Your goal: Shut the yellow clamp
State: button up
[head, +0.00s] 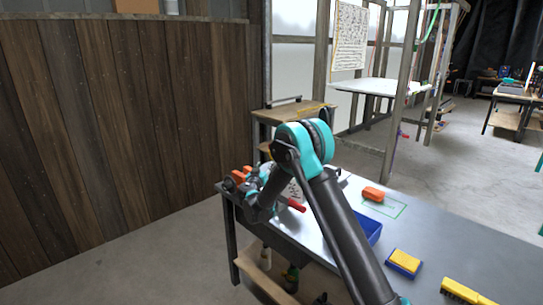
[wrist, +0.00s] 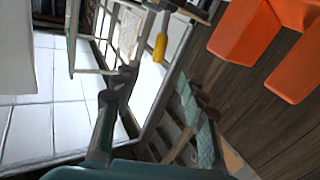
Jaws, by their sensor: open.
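In the wrist view a small yellow grip (wrist: 160,47) on a dark bar shows beyond my fingertips; it looks like the handle of the yellow clamp. The clamp's body and how far it is closed cannot be made out. My gripper (wrist: 160,80) is open, with nothing between its two fingers, and the yellow grip lies ahead of the gap, apparently apart from them. In the head view my arm reaches down to the left end of the workbench (head: 450,235), and my gripper (head: 258,182) is partly hidden there. I cannot pick out the clamp in that view.
Large orange parts (wrist: 245,35) stand close on the right in the wrist view. On the bench are a red handle (head: 296,205), an orange object (head: 373,194), a blue tray (head: 373,229), a yellow sponge (head: 405,260) and a yellow brush (head: 462,291). A wooden wall (head: 120,120) stands at left.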

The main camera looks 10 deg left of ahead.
jog(key=w, duration=0.4)
jog(key=w+d, duration=0.1)
jog(key=w, duration=0.9)
jog(key=shift+d, duration=0.15)
grip_shut()
